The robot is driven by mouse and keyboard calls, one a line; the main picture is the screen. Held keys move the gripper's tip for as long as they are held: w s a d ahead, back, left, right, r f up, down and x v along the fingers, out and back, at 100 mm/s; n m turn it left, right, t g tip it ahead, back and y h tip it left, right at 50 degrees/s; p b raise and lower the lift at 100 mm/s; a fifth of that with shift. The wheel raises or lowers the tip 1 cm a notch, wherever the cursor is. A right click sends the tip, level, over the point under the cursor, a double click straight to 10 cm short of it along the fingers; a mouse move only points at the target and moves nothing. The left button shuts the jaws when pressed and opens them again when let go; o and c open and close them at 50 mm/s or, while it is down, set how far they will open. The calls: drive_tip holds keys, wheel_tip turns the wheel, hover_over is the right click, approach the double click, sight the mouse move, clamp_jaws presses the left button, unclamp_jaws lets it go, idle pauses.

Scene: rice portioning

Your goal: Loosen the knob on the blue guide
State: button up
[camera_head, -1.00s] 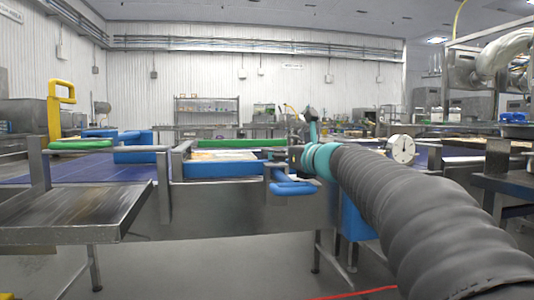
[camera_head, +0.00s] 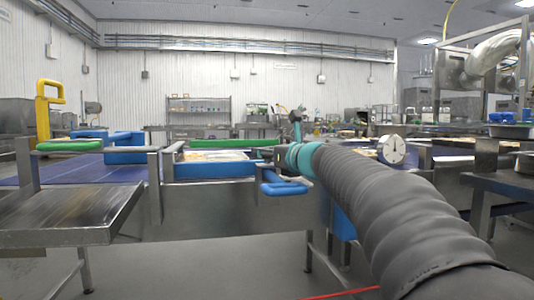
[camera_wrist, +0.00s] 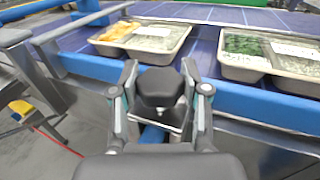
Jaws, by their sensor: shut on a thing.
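A black knob (camera_wrist: 160,86) is in the middle of the wrist view, on a metal bracket in front of the blue guide (camera_wrist: 250,103). My gripper (camera_wrist: 160,80) is shut on the knob, with one finger on each side. In the head view the blue guide (camera_head: 215,169) runs along the near side of the conveyor. My gripper (camera_head: 290,145) is at its right end, where my arm hides the knob.
Two trays of food, one on the left (camera_wrist: 140,52) and one on the right (camera_wrist: 270,68), lie on the blue belt (camera_wrist: 208,50) behind the guide. A blue bar (camera_head: 284,189) sticks out below my gripper. A dial gauge (camera_head: 393,150) stands to the right. A steel table (camera_head: 70,215) is at the left.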

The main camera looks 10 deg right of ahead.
drive_tip(key=shift+y, duration=0.3)
drive_tip(key=n+g+y+p, duration=0.2)
drive_tip(key=y+p, duration=0.1)
drive_tip(key=n+g+y+p, duration=0.1)
drive_tip(key=shift+d+r+n+p, duration=0.1)
drive_tip(key=shift+r+n+p, duration=0.2)
drive_tip(key=shift+n+p, duration=0.1)
drive_tip(key=n+g+y+p, duration=0.3)
drive_tip(key=g+y+p, duration=0.1)
drive_tip(key=p, duration=0.2)
drive_tip(key=shift+r+n+p, duration=0.1)
drive_tip(key=shift+n+p, duration=0.2)
drive_tip(key=g, duration=0.1)
drive_tip(key=n+g+y+p, duration=0.1)
drive_tip(key=n+g+p, duration=0.1)
drive_tip(key=shift+f+g+y, duration=0.25)
drive_tip(key=shift+g+y, duration=0.05)
drive_tip(key=shift+g, duration=0.1)
drive_tip(key=shift+f+n+g+y+p, duration=0.2)
drive_tip(key=shift+n+g+y+p, duration=0.25)
drive_tip(key=shift+n+g, duration=1.15)
drive_tip(key=shift+g, duration=0.4)
drive_tip(key=o, duration=1.2)
drive_tip(key=shift+c, duration=0.2)
